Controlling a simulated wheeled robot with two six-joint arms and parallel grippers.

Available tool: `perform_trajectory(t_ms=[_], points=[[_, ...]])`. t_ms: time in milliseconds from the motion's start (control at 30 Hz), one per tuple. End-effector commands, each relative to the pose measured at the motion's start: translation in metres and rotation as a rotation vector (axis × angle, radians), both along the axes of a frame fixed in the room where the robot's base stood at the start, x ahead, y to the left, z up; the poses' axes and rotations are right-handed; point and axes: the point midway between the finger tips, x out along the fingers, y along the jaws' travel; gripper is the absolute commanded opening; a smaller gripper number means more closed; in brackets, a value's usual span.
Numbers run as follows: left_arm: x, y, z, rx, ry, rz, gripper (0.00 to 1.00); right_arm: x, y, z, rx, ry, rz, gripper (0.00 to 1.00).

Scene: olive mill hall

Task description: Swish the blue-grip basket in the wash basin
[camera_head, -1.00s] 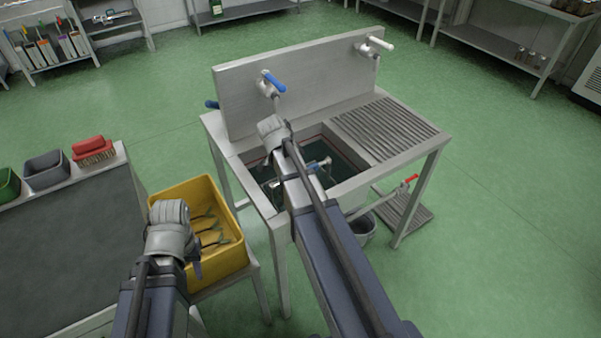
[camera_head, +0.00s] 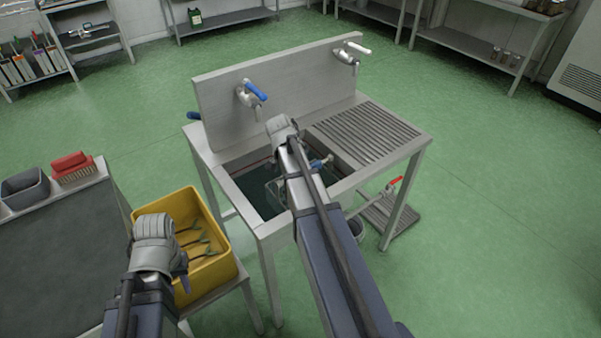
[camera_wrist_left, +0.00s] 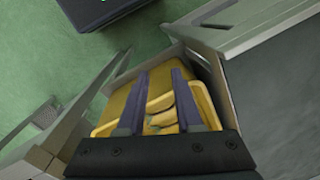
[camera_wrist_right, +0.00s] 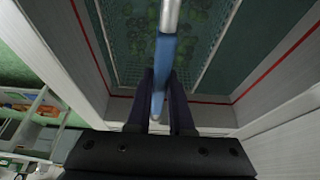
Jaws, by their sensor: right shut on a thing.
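The steel wash basin (camera_head: 233,188) holds dark greenish water, with a red line around its inner walls. The basket (camera_wrist_right: 118,40) is a mesh tray with green olive-like pieces, seen low in the basin in the right wrist view. Its blue grip (camera_wrist_right: 161,65) stands between the fingers of my right gripper (camera_wrist_right: 160,80), which is shut on it. In the head view a bit of the blue grip (camera_head: 321,162) shows beside my right forearm, which hides most of the basket and gripper. My left gripper (camera_wrist_left: 165,75) is open and empty over the yellow crate.
A ribbed drainboard (camera_head: 366,132) lies right of the basin. A blue-lever tap (camera_head: 252,93) and a white-lever tap (camera_head: 347,54) stick out from the backsplash. A red brush (camera_head: 72,167) sits on the side table.

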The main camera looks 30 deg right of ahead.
Motion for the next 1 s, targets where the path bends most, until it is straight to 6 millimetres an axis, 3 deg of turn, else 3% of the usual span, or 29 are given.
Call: perform_trajectory(t_ms=[267,1000], points=[[0.000,0.000,0.000,0.000,0.000,0.000,0.34,-0.001,0.003,0.000,-0.001,0.000,0.001,0.00],[0.000,0.000,0.000,0.000,0.000,0.000,0.34,-0.005,0.062,0.000,-0.001,0.000,0.001,0.00]])
